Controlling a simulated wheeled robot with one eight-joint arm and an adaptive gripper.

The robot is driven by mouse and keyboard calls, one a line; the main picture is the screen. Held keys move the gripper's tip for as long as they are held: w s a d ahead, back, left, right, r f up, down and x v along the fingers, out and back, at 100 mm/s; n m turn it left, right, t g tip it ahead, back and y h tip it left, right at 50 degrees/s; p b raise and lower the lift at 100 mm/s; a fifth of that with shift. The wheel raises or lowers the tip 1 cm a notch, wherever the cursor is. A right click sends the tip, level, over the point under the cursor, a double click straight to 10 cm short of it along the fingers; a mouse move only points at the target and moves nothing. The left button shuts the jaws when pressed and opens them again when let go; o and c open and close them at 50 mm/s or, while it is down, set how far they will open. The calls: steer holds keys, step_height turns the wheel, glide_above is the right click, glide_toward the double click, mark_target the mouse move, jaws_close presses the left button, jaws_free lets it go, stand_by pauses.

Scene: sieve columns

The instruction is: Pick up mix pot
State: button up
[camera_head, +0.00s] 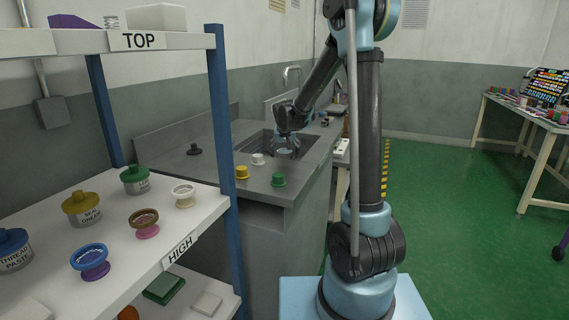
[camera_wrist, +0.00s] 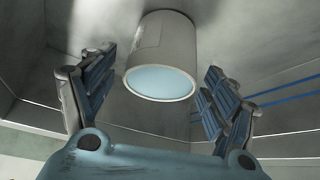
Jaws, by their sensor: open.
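The mix pot is likely the pale grey cylinder (camera_wrist: 168,38) with a light blue round face in the wrist view. It sits between the two blue-padded fingers of my gripper (camera_wrist: 157,62), which are spread open on either side of it. Gaps show between the pot and both fingers. In the head view my gripper (camera_head: 288,136) reaches down into the sink, over a small pale blue round thing (camera_head: 285,151) that looks like the same pot. My gripper hides part of it there.
The sink (camera_head: 249,143) is set in a grey counter (camera_head: 220,168). A shelf (camera_head: 205,233) with jars and sieves fills the left. Green floor lies open at right.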

steer(key=c, duration=1.4)
steer(key=shift+c, duration=0.2)
